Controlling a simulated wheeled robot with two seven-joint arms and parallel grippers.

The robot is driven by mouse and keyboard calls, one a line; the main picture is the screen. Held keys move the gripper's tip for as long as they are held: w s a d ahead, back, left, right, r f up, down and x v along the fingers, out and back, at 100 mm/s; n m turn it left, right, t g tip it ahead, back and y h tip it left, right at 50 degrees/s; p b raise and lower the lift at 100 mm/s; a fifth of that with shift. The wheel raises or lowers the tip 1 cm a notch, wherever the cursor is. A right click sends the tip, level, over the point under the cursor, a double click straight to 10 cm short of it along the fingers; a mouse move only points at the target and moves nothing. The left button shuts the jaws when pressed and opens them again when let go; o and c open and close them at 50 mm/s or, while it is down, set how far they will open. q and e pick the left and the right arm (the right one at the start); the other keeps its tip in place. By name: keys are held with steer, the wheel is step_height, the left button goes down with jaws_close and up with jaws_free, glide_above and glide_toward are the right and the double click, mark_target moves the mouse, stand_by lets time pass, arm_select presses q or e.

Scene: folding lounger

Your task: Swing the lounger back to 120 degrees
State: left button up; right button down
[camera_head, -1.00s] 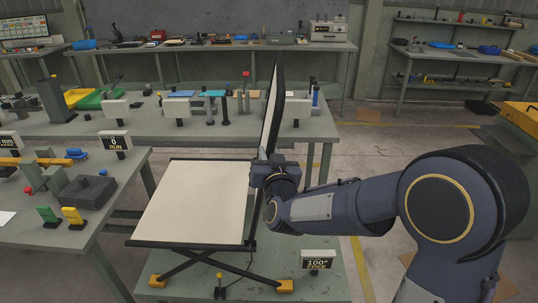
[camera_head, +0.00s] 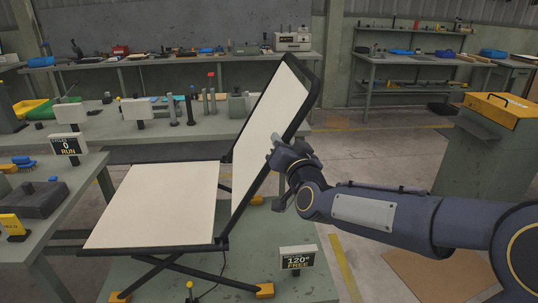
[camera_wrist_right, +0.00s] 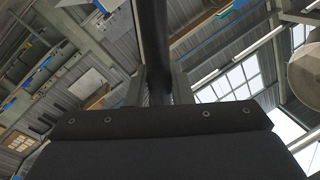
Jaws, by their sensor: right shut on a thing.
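The lounger has a cream flat seat (camera_head: 155,205) and a cream back (camera_head: 265,130) in a black frame. The back leans up and to the right in the head view. My right gripper (camera_head: 282,160) is shut on the black side rail of the back, about halfway up. In the right wrist view the dark rail (camera_wrist_right: 152,50) runs between the fingers. A small display (camera_head: 297,262) in front of the lounger reads "120° FREE". My left gripper is not in view.
A side bench at the left holds a sign (camera_head: 68,146) reading "0 RUN". A work table (camera_head: 150,138) with tools stands behind the lounger. A cabinet with a yellow top (camera_head: 500,110) stands at the right. Floor between is open.

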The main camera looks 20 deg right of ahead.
steer(key=shift+d+f, duration=0.1)
steer(key=shift+d, duration=0.05)
steer(key=c, duration=1.3)
jaws_free()
steer(key=shift+s, duration=0.15)
steer(key=s, duration=0.7)
steer(key=shift+s+a+f+p, duration=0.25)
steer(key=shift+s+a+p, duration=0.05)
steer(key=shift+a, duration=0.05)
